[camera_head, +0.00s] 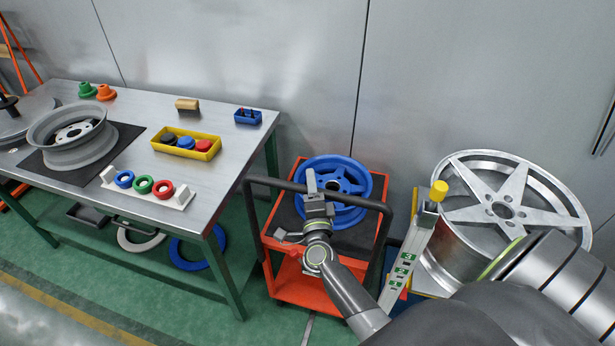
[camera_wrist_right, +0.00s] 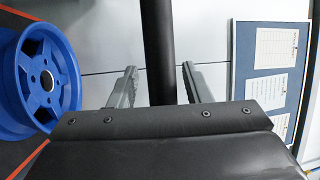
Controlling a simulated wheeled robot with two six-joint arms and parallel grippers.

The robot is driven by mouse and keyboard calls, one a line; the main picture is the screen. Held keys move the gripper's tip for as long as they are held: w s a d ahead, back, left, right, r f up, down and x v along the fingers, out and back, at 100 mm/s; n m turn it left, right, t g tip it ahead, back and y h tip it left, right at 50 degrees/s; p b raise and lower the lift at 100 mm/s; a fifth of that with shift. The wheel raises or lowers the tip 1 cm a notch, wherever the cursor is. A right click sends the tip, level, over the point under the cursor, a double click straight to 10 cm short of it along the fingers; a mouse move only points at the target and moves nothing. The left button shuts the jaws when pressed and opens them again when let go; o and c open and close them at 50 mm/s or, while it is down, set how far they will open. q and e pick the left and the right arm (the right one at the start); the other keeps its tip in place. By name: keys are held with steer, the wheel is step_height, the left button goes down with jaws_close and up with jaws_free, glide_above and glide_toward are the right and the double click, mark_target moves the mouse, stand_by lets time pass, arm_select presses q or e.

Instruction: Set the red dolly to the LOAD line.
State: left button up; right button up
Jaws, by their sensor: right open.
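The red dolly (camera_head: 290,287) stands on the green floor right of the workbench, with a blue wheel (camera_head: 350,180) on its dark top. Its black push handle (camera_head: 268,181) runs across the near side. My right gripper (camera_head: 311,185) is over the handle, in front of the blue wheel. In the right wrist view the open fingers (camera_wrist_right: 160,88) have the black handle bar (camera_wrist_right: 157,40) between them. The blue wheel (camera_wrist_right: 45,75) is left of them. Contact cannot be told. A LOAD marking is not readable; a short pale floor line (camera_head: 308,328) shows below the dolly. My left gripper is out of view.
The steel workbench (camera_head: 225,125) stands close on the left, with a grey wheel (camera_head: 75,140) and coloured rings. A large silver wheel (camera_head: 500,205) and a white post with green labels (camera_head: 408,258) stand close on the right. A grey wall is behind. Green floor is free at front left.

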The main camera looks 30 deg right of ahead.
steer(key=shift+s+r, duration=0.1)
steer(key=shift+s, duration=0.05)
jaws_close()
stand_by(0.4)
